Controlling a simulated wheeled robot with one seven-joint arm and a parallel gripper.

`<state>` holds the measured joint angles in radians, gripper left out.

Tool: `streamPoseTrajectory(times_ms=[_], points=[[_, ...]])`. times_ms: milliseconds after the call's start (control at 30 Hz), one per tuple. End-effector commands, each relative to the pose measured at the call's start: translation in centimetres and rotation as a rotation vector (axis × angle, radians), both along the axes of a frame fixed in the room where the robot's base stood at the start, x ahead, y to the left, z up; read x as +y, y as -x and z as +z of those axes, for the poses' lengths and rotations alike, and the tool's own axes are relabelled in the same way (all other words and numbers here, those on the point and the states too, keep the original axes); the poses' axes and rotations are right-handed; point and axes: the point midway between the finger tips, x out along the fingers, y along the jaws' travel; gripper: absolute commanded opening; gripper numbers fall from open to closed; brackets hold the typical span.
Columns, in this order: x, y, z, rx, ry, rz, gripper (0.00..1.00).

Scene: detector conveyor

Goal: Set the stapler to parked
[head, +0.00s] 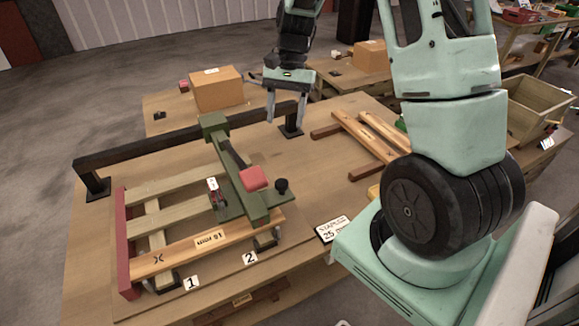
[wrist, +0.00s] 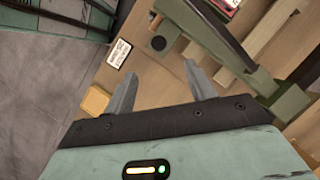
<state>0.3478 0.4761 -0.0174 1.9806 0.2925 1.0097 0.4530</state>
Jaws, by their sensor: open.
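The stapler looks to be the green tool (head: 240,170), with a long arm, a red pad (head: 254,178) and a black knob (head: 282,185). It lies across the slatted wooden frame at the left of the bench. In the wrist view its green arm (wrist: 222,38) runs along the upper right, with the black knob (wrist: 158,43) nearby. My gripper (head: 286,117) is open and empty, above the bench behind the stapler and apart from it. Its two fingers (wrist: 161,72) also show spread in the wrist view.
A black rail (head: 180,137) runs behind the wooden frame (head: 185,250). A "STAPLER 25" sign (head: 333,228) lies in front to the right. Wooden slats (head: 365,135) lie right of my gripper; a cardboard box (head: 216,90) stands behind. Bare bench lies between stapler and slats.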

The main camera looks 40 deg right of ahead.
Motion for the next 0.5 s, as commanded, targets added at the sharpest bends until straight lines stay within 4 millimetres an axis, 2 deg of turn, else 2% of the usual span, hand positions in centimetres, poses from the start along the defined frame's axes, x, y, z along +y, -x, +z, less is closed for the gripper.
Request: streamPoseTrajectory(times_ms=[67, 167, 267, 500], points=[[-1.2, 0.0, -0.2, 0.014, -0.003, -0.042, 0.55], [-1.3, 0.1, -0.8, 0.019, -0.003, -0.055, 0.55], [-0.9, 0.3, -1.8, 0.019, -0.003, -0.052, 0.55], [0.8, 1.3, -6.2, 0.021, -0.004, -0.050, 0.55]])
